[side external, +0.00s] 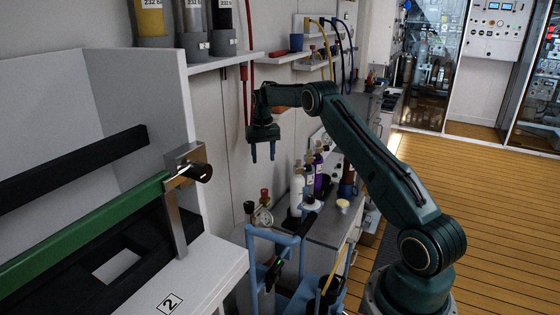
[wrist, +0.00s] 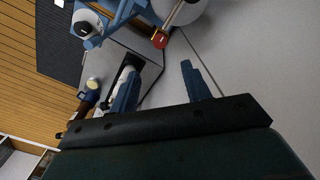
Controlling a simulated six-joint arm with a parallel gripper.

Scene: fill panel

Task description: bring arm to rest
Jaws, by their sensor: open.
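My gripper (side external: 263,152) hangs pointing down in the middle of the side external view, at the end of my raised dark green arm. Its two blue fingers stand apart with nothing between them. In the wrist view the fingers (wrist: 160,85) are also apart and empty, over a grey counter and a pale wall. The gripper touches nothing that I can see.
Several bottles (side external: 298,190) stand on a grey counter (side external: 325,232) below and right of my gripper. A blue cart (side external: 290,243) with a gauge is below. A wall shelf (side external: 225,62) holds cylinders at upper left. A bench (side external: 215,262) with a green bar (side external: 85,228) is left. Wooden floor is open at right.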

